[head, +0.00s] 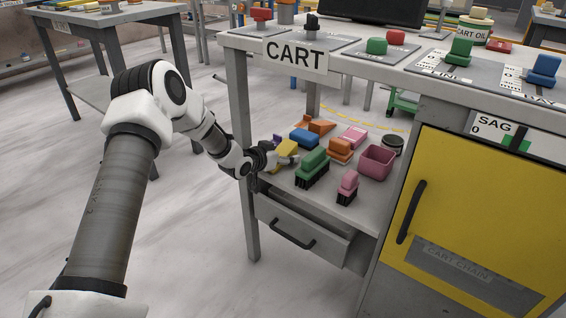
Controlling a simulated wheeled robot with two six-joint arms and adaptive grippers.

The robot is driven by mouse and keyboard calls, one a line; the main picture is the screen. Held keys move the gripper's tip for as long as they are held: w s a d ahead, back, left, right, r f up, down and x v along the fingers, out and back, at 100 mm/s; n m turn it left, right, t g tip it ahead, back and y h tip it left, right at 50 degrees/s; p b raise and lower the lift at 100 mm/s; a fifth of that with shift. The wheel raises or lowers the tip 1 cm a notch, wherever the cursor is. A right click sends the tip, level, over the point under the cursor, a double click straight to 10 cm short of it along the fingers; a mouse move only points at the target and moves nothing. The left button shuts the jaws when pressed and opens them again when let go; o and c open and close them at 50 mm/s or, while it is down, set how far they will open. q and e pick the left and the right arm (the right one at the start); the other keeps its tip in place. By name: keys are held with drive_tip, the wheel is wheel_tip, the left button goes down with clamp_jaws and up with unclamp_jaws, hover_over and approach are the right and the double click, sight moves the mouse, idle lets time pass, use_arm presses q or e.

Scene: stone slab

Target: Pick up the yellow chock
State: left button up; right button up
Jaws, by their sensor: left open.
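The yellow chock (288,147) lies on the lower shelf (337,211) of the cart, near its left edge. My left gripper (274,158) reaches in from the left at the chock, with its dark fingers open. The fingers partly cover the chock's left side, and I cannot tell whether they touch it. My right gripper is out of view.
Close by on the shelf are a green brush (312,166), a blue block (304,138), an orange wedge (321,126), an orange brush (341,150) and a purple item (277,139). A pink bin (376,162) stands right. The cart top (345,50) overhangs; an open drawer (300,232) sits below.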

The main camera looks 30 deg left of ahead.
use_arm(q)
drive_tip(key=shift+r, duration=0.15)
drive_tip(key=c, duration=1.3)
